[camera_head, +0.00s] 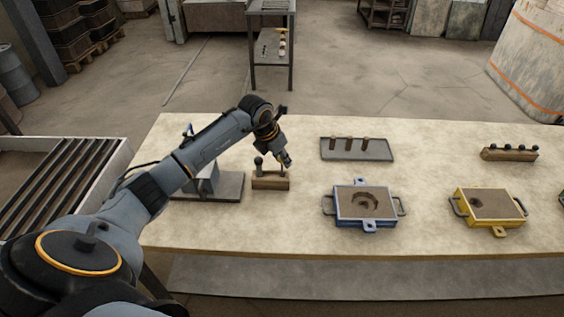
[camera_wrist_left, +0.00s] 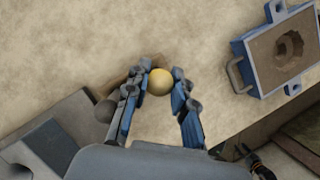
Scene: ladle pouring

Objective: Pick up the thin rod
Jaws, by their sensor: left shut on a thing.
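My left gripper (camera_head: 286,160) reaches down over a small wooden block (camera_head: 270,184) on the table. In the left wrist view its fingers (camera_wrist_left: 170,88) are shut around a yellow ball-shaped top (camera_wrist_left: 160,82), which looks like the knob of the thin rod. The rod's shaft is hidden below the knob in that view. In the head view the gripper covers the rod's top, and I cannot tell whether its lower end is still in the block. A dark round knob (camera_head: 258,161) stands at the block's left end; it also shows in the wrist view (camera_wrist_left: 105,110).
A blue mould box (camera_head: 347,214) with a hollow in its sand stands right of the block, and a yellow mould box (camera_head: 466,214) farther right. A dark tray (camera_head: 383,151) with 3 brown pegs and a wooden rack (camera_head: 497,154) lie behind. Bare tabletop (camera_head: 310,215) separates them.

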